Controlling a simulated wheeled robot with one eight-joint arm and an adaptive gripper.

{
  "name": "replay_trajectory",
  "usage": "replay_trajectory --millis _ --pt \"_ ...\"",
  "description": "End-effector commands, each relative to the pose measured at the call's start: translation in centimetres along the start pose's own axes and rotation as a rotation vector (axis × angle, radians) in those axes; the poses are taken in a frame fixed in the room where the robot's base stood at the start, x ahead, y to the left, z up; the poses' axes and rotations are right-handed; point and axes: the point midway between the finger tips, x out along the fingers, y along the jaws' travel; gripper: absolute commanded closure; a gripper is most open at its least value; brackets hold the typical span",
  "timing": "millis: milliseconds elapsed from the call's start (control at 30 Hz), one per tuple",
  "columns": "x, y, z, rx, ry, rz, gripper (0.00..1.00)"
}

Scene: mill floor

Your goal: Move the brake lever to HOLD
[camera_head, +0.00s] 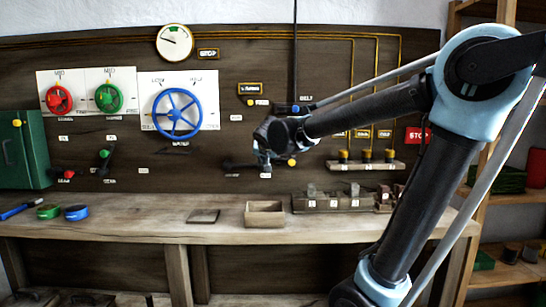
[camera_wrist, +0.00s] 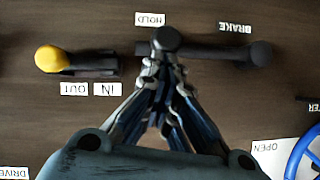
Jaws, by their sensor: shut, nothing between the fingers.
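The brake lever (camera_wrist: 215,50) is a black bar on the dark wall panel. In the wrist view, which is upside down, its pivot is at the right by the BRAKE label (camera_wrist: 235,28). Its round black knob (camera_wrist: 167,39) lies near the HOLD label (camera_wrist: 149,19). In the head view the lever (camera_head: 235,166) lies about level, its knob end partly hidden by my gripper (camera_head: 263,160). My gripper, also in the wrist view (camera_wrist: 164,70), has its fingers together and empty, with the tips at the knob. I cannot tell whether they touch it.
A yellow-knobbed IN/OUT lever (camera_wrist: 70,62) is close beside the HOLD label. A blue valve wheel (camera_head: 177,114) is up and left on the panel. Below, the wooden bench (camera_head: 340,225) holds an open box (camera_head: 265,209) and a block rack (camera_head: 330,208).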

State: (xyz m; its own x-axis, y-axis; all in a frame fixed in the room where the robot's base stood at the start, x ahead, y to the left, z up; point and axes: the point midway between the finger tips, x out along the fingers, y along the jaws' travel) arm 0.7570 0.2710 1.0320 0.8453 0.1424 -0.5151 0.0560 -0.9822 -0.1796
Motion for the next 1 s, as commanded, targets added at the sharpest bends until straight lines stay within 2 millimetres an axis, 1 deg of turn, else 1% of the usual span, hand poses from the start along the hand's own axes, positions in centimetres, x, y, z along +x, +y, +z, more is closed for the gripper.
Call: replay_trajectory --millis 100,267,700,867,1000 --pt "0.0 -0.6 0.5 0.009 -0.002 -0.017 1.0" --pt "0.0 -1.0 0.8 0.014 -0.004 -0.026 1.0" --pt "0.0 -1.0 1.0 0.015 -0.007 -0.026 1.0" --pt "-0.6 -0.9 0.1 0.016 -0.006 -0.025 1.0" --pt "-1.9 -0.8 -1.4 0.016 -0.003 -0.026 1.0"
